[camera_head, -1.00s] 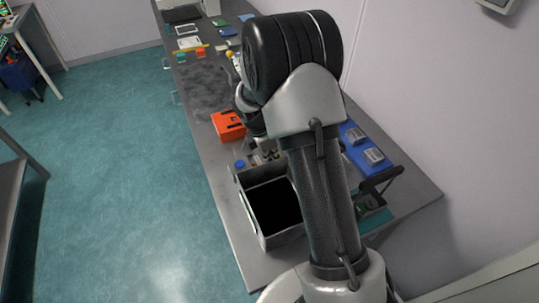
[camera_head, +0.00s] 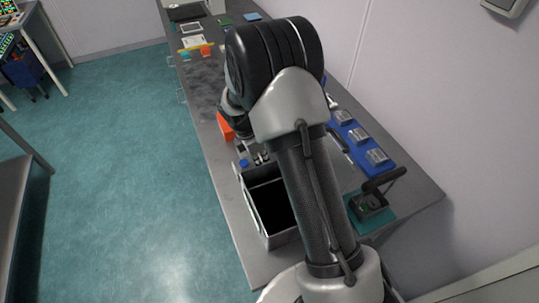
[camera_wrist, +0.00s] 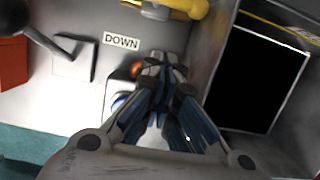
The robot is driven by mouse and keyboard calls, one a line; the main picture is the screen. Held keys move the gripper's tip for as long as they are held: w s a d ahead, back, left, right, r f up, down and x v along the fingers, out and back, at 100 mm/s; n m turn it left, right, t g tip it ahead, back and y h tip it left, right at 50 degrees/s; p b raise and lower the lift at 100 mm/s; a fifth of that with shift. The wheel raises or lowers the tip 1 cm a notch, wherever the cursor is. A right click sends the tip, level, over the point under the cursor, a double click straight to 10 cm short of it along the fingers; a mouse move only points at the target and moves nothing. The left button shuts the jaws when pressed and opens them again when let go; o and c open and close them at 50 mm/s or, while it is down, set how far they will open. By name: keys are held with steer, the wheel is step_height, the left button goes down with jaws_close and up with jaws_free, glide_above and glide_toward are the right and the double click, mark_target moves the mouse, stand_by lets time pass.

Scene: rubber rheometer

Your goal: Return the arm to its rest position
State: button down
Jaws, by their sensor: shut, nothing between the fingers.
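My arm (camera_head: 305,170) rises through the middle of the head view, its elbow over the bench. My gripper shows in the wrist view (camera_wrist: 164,68), shut with its fingertips together and nothing between them. It is in front of a grey panel with a "DOWN" label (camera_wrist: 121,41), a red button (camera_wrist: 136,69) and a partly covered blue button (camera_wrist: 119,101). I cannot tell whether the fingertips touch the panel. In the head view the arm hides the gripper.
A grey machine with a dark opening (camera_head: 246,207) stands left of my arm. A partly hidden orange box (camera_head: 226,127) lies behind it. A blue tray (camera_head: 362,139) with grey blocks and a green-based hand press (camera_head: 370,204) are on the right. The floor (camera_head: 120,190) left of the bench is clear.

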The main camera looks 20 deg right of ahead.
steer(key=p+v, duration=0.2)
steer(key=v, duration=0.7)
steer(key=shift+r, duration=0.45)
